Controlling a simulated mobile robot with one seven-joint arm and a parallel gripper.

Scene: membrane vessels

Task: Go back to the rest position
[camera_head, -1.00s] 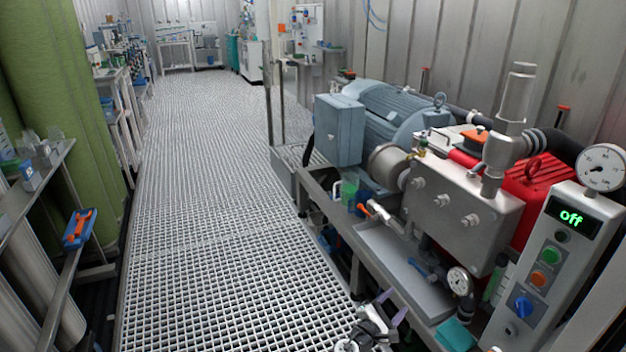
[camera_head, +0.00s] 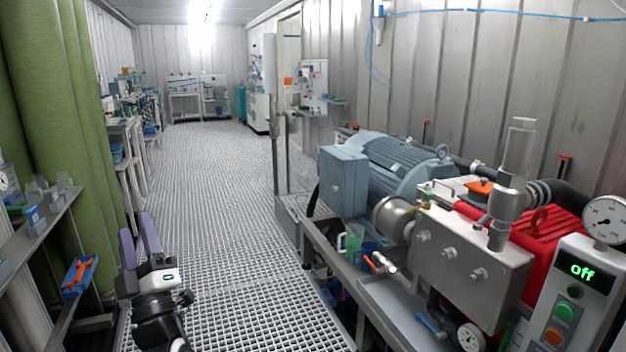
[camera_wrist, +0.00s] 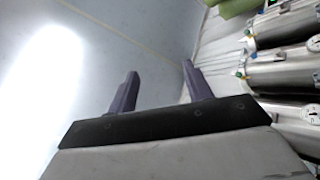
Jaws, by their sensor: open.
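My gripper (camera_head: 139,240) is at the lower left of the head view, raised over the grating walkway with its two purple fingers pointing up. The fingers are apart and nothing is between them. In the wrist view my gripper (camera_wrist: 160,82) also shows open and empty, with a pale ceiling or wall surface behind the fingers.
Right of the walkway (camera_head: 230,230) stands a pump unit with a blue-grey motor (camera_head: 395,165) and a control box (camera_head: 575,290) reading "off". A shelf (camera_head: 40,240) with a blue tray (camera_head: 80,275) is at the left. Steel vessels (camera_wrist: 285,70) show in the wrist view. The walkway's middle is clear.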

